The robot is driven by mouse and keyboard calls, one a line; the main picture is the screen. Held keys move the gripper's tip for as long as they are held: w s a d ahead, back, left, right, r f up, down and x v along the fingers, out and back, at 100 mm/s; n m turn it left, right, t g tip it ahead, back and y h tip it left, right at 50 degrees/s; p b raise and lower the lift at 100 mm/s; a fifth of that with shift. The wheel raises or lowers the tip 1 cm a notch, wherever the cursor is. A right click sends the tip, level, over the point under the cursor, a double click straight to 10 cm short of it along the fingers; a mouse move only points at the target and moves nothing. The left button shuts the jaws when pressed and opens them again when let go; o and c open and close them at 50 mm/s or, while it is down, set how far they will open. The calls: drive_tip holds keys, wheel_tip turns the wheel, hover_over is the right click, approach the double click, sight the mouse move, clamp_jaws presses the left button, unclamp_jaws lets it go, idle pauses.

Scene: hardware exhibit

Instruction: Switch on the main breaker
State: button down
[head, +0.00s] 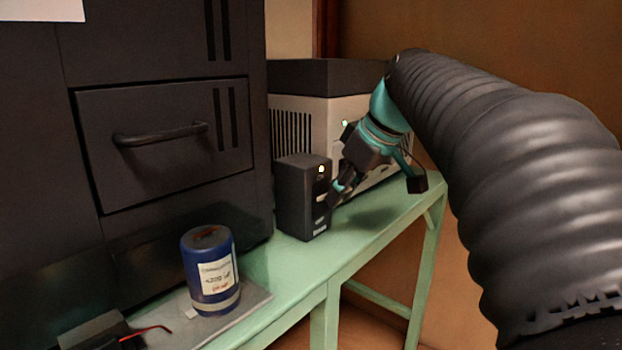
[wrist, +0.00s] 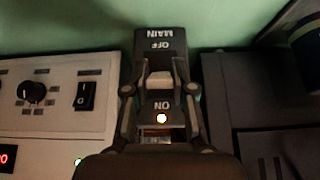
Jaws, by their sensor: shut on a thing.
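The main breaker is a dark upright box (head: 303,200) on the green bench, with a small lit lamp on its front. In the wrist view its dark face (wrist: 160,40) reads MAIN and OFF upside down at the top, with ON lower down beside a glowing lamp (wrist: 161,118). A pale switch lever (wrist: 160,80) sits between the two labels. My gripper (wrist: 161,88) has one finger on each side of the lever and is shut on it. In the head view my gripper (head: 338,188) is at the box's front. The lever is hidden there.
The green bench (head: 275,280) carries a blue canister (head: 210,268) at the front left. A pale vented unit (head: 318,124) stands behind the breaker. A white panel with a knob (wrist: 33,92) and rocker switch (wrist: 86,96) is left in the wrist view. A dark cabinet (head: 165,130) stands left.

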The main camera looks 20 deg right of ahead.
drive_tip(key=shift+w, duration=0.1)
idle(0.4)
drive_tip(key=c, duration=1)
unclamp_jaws()
drive_tip(key=shift+o, duration=0.2)
drive_tip(key=v, duration=1.2)
drive_tip(key=shift+w+a, duration=0.1)
drive_tip(key=s+a+f+m+h, duration=0.1)
drive_tip(key=s+a+f+m, duration=0.1)
drive_tip(key=f, duration=0.8)
drive_tip(key=s+a+f+m+h, duration=0.1)
drive_tip(key=s+a+f, duration=0.3)
drive_tip(key=f, duration=0.7)
drive_tip(key=s+a+f+m+h, duration=0.1)
drive_tip(key=s+a+f+m, duration=0.2)
drive_tip(key=s+f, duration=0.3)
wheel_tip(320, 180, down, 4)
drive_tip(key=shift+s+a+f, duration=0.15)
drive_tip(key=shift+s+a, duration=0.15)
drive_tip(key=shift+s, duration=0.1)
